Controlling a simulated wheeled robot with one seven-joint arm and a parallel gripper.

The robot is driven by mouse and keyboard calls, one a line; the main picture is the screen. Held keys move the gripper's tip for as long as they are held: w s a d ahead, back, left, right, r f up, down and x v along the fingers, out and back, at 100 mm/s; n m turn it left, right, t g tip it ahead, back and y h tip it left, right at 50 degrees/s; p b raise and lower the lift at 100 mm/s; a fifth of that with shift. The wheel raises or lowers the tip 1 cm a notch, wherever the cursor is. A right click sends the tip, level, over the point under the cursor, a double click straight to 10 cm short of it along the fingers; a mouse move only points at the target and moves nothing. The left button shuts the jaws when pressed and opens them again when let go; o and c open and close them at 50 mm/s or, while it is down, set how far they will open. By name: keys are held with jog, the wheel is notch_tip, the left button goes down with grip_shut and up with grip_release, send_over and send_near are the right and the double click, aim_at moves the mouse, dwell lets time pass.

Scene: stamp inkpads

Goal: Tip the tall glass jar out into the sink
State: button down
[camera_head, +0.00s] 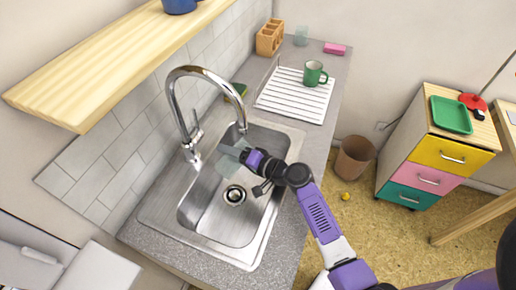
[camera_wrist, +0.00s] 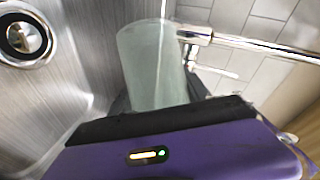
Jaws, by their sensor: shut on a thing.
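The tall glass jar (camera_wrist: 152,62) is pale, greenish and see-through. In the wrist view it sticks out past my gripper (camera_wrist: 155,107), which is shut on it; the fingers are mostly hidden behind the wrist housing. In the head view the jar (camera_head: 229,160) is held over the sink (camera_head: 215,213), near the faucet side, and looks tilted. My gripper (camera_head: 243,157) is above the basin there. I cannot tell whether anything is in the jar. The drain (camera_wrist: 24,38) shows at the upper left of the wrist view.
The chrome faucet (camera_head: 178,98) arches over the basin close to the jar and gripper. A white drying rack (camera_head: 283,99) with a green mug (camera_head: 314,74) stands behind the sink. A wooden shelf (camera_head: 110,65) overhangs at the left. The basin's front part is clear.

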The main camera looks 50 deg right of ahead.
aim_at(243, 140)
jog(key=shift+r+m, duration=0.4)
jog(key=shift+m, duration=0.1)
jog(key=shift+s+d+r+m+t+y+p, duration=0.1)
jog(key=shift+d+r+m+t+y+p, duration=0.2)
jog(key=shift+d+r+m+t+p, duration=0.25)
dwell(0.8)
jog(key=shift+d+r+m+t+y+b, duration=0.2)
jog(key=shift+r+m+b, duration=0.15)
jog(key=shift+m, duration=0.2)
jog(key=shift+d+r+m+t+y+b, duration=0.15)
jog(key=shift+r+m+y+b, duration=0.1)
jog(key=shift+m+b, duration=0.25)
dwell(0.5)
jog(key=shift+s+d+r+m+t+b, duration=0.1)
jog(key=shift+d+r+m+t+b, duration=0.4)
jog(key=shift+m, duration=0.5)
jog(key=shift+s+d+r+m+t+b, duration=0.1)
jog(key=shift+d+r+m+t+b, duration=0.25)
jog(key=shift+r+m+b, duration=0.45)
dwell(1.0)
jog(key=shift+d+r+m+t+p, duration=0.2)
jog(key=shift+r+m+p, duration=0.05)
jog(key=shift+r+m, duration=0.25)
jog(key=shift+d+r+m+t+p, duration=0.15)
jog(key=shift+d+r+m+p, duration=0.15)
jog(key=shift+m, duration=0.3)
jog(key=shift+s+d+r+m+b, duration=0.1)
jog(key=shift+d+m+b, duration=0.05)
jog(key=shift+m+b, duration=0.3)
